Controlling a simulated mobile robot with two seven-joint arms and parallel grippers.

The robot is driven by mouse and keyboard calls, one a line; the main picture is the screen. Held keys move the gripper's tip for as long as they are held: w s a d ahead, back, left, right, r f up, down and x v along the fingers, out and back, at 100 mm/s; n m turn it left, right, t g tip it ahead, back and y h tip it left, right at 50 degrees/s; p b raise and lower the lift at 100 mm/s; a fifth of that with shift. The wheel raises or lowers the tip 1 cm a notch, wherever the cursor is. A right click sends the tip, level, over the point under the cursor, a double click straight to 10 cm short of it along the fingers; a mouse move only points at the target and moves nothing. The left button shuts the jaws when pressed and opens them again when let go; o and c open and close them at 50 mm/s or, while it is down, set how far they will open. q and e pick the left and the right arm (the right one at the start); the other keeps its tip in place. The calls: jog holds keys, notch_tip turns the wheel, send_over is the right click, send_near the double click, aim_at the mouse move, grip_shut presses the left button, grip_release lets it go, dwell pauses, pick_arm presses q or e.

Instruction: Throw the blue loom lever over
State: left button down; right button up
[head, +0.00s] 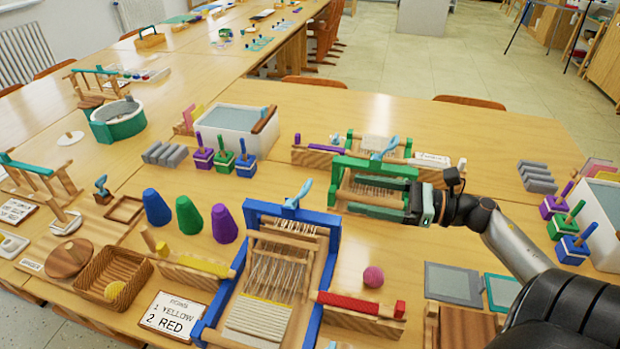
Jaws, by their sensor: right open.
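The blue loom (328,262) stands at the front middle of the table, with pale warp threads strung in its frame. Its light-blue lever (298,195) is on the top beam and leans up to the right. My right gripper (409,203) reaches in from the right and points left, open, with nothing visibly held. It is to the right of the lever and apart from it, in front of the green loom (375,166), and hides part of that loom. My left gripper is not in view.
The green loom has a similar light-blue lever (386,148). A pink ball (373,277) and a red shuttle (360,304) lie right of the blue loom. Purple, green and blue cones (189,215) stand left of it. A sign (172,316) reads yellow, red.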

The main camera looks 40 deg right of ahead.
aim_at(308, 183)
jog(key=p+x, duration=0.1)
jog(key=x, duration=1)
jog(key=shift+a+p, duration=0.15)
jog(key=shift+p, duration=0.2)
grip_shut()
dwell(0.4)
